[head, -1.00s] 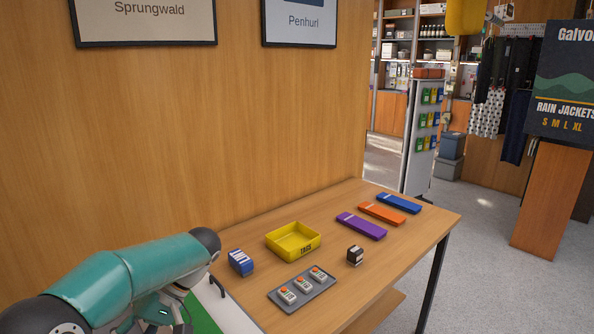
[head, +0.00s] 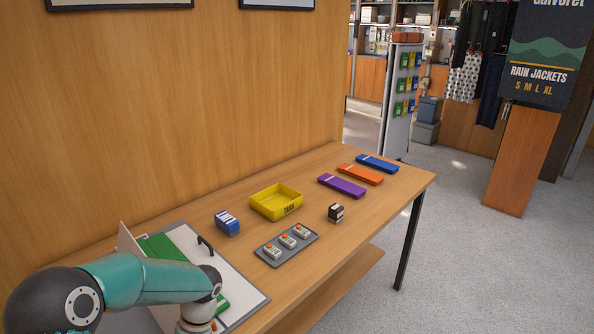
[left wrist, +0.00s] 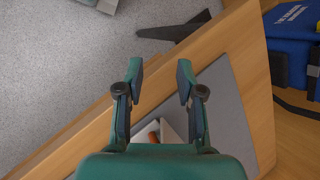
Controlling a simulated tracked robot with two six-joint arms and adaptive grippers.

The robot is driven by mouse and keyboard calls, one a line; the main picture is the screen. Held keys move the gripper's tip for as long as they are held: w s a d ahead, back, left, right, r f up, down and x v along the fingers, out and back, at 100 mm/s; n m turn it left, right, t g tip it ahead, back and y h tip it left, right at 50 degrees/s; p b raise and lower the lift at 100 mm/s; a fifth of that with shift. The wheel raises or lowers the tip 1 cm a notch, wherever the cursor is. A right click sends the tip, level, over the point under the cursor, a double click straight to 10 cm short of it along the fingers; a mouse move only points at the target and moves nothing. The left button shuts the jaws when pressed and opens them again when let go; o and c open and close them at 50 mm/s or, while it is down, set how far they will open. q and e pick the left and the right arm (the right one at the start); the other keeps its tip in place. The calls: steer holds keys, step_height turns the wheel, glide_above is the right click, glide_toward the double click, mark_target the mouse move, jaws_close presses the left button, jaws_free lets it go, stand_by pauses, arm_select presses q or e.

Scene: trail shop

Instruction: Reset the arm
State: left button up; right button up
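My left arm (head: 140,279) is teal with dark joints and reaches over the table's near left end in the head view. Its gripper is out of sight there. In the left wrist view my left gripper (left wrist: 160,78) is open, with a clear gap between its fingers. Nothing is held between the fingertips. A grey panel (left wrist: 226,95) on a wooden surface lies beyond the fingers, with a small white and orange thing partly hidden behind the gripper. My right arm and gripper are not in view.
On the table (head: 345,238) are a yellow tray (head: 290,208), a blue boxy item (head: 227,223), a grey tray (head: 307,246) with three devices, a small dark block (head: 336,212), and purple (head: 341,186), orange (head: 360,174) and blue (head: 377,163) flat packs. A blue bag (left wrist: 290,24) shows in the wrist view.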

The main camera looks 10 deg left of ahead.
arm_select(q)
steer(key=s+d+f+m+t+h, duration=0.1)
steer(key=s+d+f+t+h, duration=0.3)
steer(key=d+f, duration=0.5)
steer(key=s+d+f+m+t+h, duration=0.1)
steer(key=s+d+f+m+h, duration=0.1)
steer(key=s+d+f, duration=0.5)
step_height(320, 180, down, 11)
steer(key=d+b, duration=0.1)
steer(key=b, duration=0.8)
steer(key=shift+w+t+b, duration=0.35)
steer(key=shift+t, duration=0.05)
steer(key=shift+n, duration=0.3)
